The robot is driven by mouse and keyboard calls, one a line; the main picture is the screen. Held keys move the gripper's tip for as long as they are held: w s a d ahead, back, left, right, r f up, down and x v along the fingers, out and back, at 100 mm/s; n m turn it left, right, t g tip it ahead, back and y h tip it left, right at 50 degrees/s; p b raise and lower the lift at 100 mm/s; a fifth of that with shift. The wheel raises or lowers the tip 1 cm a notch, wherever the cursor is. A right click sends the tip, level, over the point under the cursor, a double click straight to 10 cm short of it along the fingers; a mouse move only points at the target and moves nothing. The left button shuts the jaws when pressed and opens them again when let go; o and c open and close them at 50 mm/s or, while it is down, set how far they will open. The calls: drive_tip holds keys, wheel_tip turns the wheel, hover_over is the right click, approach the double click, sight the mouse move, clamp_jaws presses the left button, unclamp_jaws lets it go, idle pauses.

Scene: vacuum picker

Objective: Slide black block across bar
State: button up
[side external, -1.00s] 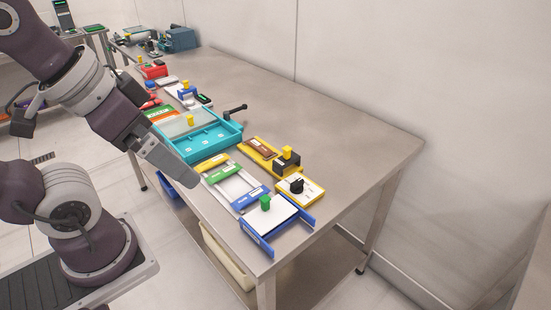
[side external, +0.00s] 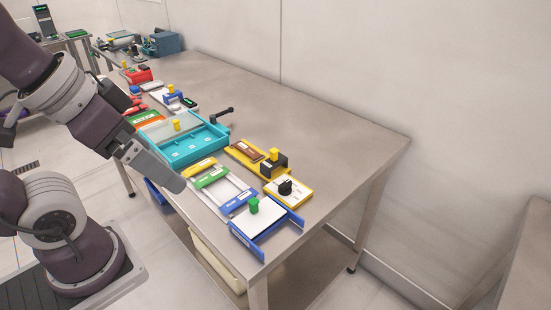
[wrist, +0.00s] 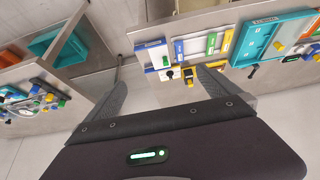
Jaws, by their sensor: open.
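The black block (side external: 281,162), with a yellow knob on top, sits at the near right end of a yellow bar (side external: 239,150) that has a brown panel on it. The block also shows small in the wrist view (wrist: 189,74), near the right finger in the picture. My gripper (side external: 178,184) is at the left edge of the table, above and left of the bar and well apart from the block. In the wrist view my gripper (wrist: 160,72) has its two grey fingers wide apart with nothing between them.
Next to the bar are a white plate with a black dial (side external: 288,191), a blue-railed white panel with a green knob (side external: 266,219), a green-and-blue slider frame (side external: 213,178) and a teal tray (side external: 196,150). A black handle (side external: 222,113) stands behind. The table's right side is clear.

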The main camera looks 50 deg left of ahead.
drive_tip(key=shift+c, duration=0.2)
drive_tip(key=shift+w+r, duration=0.2)
drive_tip(key=shift+w, duration=0.1)
drive_tip(key=c, duration=0.4)
drive_tip(key=shift+g, duration=0.6)
drive_tip(key=w, duration=0.2)
drive_tip(key=w+r, duration=0.1)
drive_tip(key=w, duration=0.2)
drive_tip(key=w+a+r, duration=0.1)
drive_tip(key=w, duration=0.1)
drive_tip(key=shift+w+r, duration=0.2)
drive_tip(key=shift+r, duration=0.05)
drive_tip(key=c, duration=0.7)
drive_tip(key=shift+g, duration=0.5)
drive_tip(key=w, duration=0.3)
drive_tip(key=w+a, duration=0.1)
drive_tip(key=w, duration=0.2)
drive_tip(key=shift+w+a, duration=0.15)
drive_tip(key=shift+w, duration=0.05)
drive_tip(key=shift+c, duration=1.1)
drive_tip(key=g, duration=0.3)
approach(275, 151)
drive_tip(key=shift+s+d+f, duration=0.2)
drive_tip(key=shift+s+f, duration=0.05)
drive_tip(key=shift+s, duration=0.15)
drive_tip(key=f, duration=0.8)
drive_tip(key=shift+w+a+f, duration=0.25)
drive_tip(key=shift+w+f, duration=0.1)
drive_tip(key=shift+w, duration=0.05)
clamp_jaws()
